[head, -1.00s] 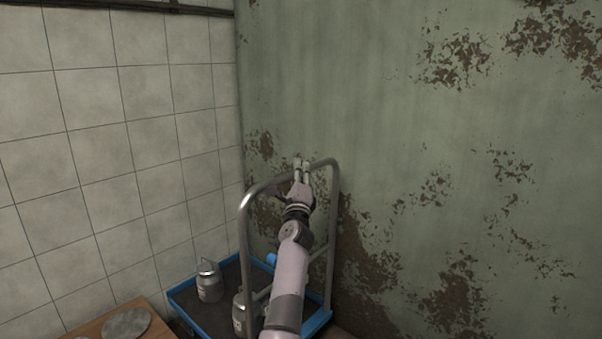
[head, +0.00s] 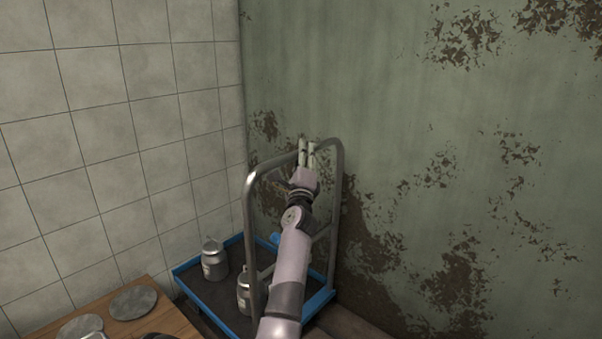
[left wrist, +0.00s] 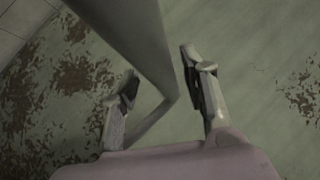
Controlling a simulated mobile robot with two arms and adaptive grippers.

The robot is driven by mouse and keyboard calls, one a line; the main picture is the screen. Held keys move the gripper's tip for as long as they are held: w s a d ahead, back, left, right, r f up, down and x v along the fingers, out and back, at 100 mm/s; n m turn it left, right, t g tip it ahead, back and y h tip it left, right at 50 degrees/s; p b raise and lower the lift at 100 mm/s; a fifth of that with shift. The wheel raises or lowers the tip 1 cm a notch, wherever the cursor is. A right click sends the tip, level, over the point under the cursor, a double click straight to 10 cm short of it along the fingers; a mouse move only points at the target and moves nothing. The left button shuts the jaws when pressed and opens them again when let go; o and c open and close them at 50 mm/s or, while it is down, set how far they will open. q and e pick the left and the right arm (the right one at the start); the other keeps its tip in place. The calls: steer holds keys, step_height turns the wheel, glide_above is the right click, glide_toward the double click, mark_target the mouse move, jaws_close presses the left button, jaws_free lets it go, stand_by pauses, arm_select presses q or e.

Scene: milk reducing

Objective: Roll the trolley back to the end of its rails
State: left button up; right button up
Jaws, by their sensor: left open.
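The trolley has a blue-edged dark deck (head: 190,292) and a grey tubular push handle (head: 251,225). It stands in the corner by the walls. Two metal cans stand on the deck, one at the back left (head: 214,262) and one (head: 244,293) partly behind the handle post. My left gripper (head: 307,150) is open at the handle's top bar, its fingertips showing above the bar. In the left wrist view, the grey handle tube (left wrist: 140,40) runs between or just beyond the open fingers (left wrist: 163,85); contact cannot be told. The rails and my right gripper do not show.
A wooden table (head: 175,317) with grey round discs (head: 132,303) is at the lower left. A white tiled wall (head: 90,150) stands at left and a peeling green wall (head: 400,120) behind the handle, both close to the trolley.

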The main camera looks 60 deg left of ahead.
arm_select(q)
steer(key=v, duration=1)
steer(key=shift+d, duration=0.1)
